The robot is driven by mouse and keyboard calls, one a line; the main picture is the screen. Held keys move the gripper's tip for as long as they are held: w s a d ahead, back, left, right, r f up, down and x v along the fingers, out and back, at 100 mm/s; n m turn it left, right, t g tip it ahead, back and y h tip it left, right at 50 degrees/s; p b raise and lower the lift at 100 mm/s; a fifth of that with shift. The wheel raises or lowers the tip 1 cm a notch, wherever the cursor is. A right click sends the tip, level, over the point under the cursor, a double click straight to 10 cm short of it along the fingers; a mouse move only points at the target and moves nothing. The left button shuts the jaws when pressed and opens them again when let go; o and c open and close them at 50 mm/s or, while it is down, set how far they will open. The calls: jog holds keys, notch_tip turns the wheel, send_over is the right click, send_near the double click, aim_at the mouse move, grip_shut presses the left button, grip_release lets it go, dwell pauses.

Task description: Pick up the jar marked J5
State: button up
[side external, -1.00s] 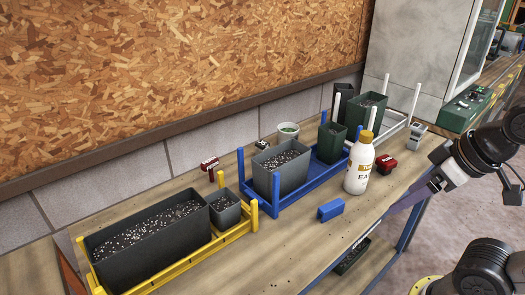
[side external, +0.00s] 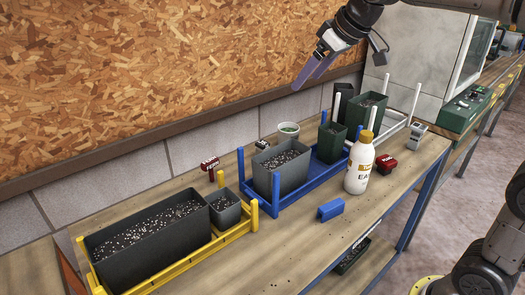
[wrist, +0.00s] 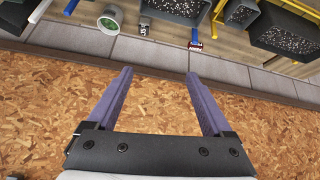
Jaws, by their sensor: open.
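The jar marked J5 (wrist: 143,27) is small, with a white label that appears to read J5 in the wrist view, near the top edge. In the side view, it seems to be the small dark and white jar (side external: 262,144) on the bench behind the blue rack. My gripper (side external: 308,80) is high above the back of the bench, in front of the chipboard wall, up and to the right of that jar. Its purple fingers are spread and empty in the wrist view (wrist: 158,76).
The blue rack (side external: 285,200) with upright posts holds soil boxes. A white bottle (side external: 359,165) and another red jar (side external: 386,164) are farther right.

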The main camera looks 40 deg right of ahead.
jog(key=w+d+f, duration=0.2)
jog(key=w+f, duration=0.1)
jog(key=w, duration=0.5)
jog(key=g, duration=0.3)
send_over(263, 143)
jog(key=s, duration=0.2)
jog(key=shift+m, duration=0.3)
notch_tip(263, 143, down, 21)
jog(key=shift+d+f, duration=0.15)
jog(key=shift+f, duration=0.05)
jog(key=shift+t, duration=0.3)
jog(key=shift+x, duration=3.1)
grip_shut()
